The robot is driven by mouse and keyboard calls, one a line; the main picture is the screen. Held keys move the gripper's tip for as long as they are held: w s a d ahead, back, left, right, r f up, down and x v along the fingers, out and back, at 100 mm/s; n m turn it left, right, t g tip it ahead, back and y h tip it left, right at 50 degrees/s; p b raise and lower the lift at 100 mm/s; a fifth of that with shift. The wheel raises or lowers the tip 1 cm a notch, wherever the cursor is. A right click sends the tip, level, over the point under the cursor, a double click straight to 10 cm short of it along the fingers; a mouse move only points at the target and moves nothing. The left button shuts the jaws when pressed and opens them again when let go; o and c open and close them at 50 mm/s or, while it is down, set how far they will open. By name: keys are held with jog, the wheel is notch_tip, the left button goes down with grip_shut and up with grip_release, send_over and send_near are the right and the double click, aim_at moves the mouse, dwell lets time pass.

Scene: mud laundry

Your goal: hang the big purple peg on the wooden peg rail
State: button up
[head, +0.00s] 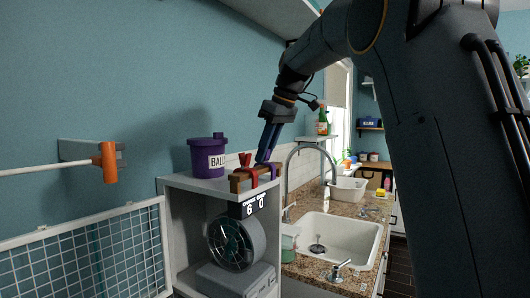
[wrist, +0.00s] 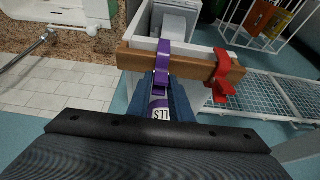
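The wooden peg rail (head: 240,184) sits at the front edge of the white shelf unit; it crosses the wrist view (wrist: 197,68). The big purple peg (wrist: 162,56) straddles the rail, left of a red peg (wrist: 221,76) in the wrist view. In the head view the purple peg (head: 273,168) is partly hidden by my fingers. My gripper (head: 262,160) points down at the rail. In the wrist view its blue fingers (wrist: 162,82) are close together, shut on the peg's near end. The exact contact is hard to see.
A purple tub (head: 206,160) labelled "BALL..." stands on the shelf top (head: 200,184) close behind the rail. A fan (head: 237,242) is below. The sink (head: 335,238) and tap (head: 325,155) are to the right. A wire rack (head: 90,255) and an orange-ended rod (head: 108,162) are left.

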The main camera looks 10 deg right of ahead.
jog(key=o, duration=0.4)
jog(key=shift+c, duration=0.2)
jog(key=shift+r, duration=0.1)
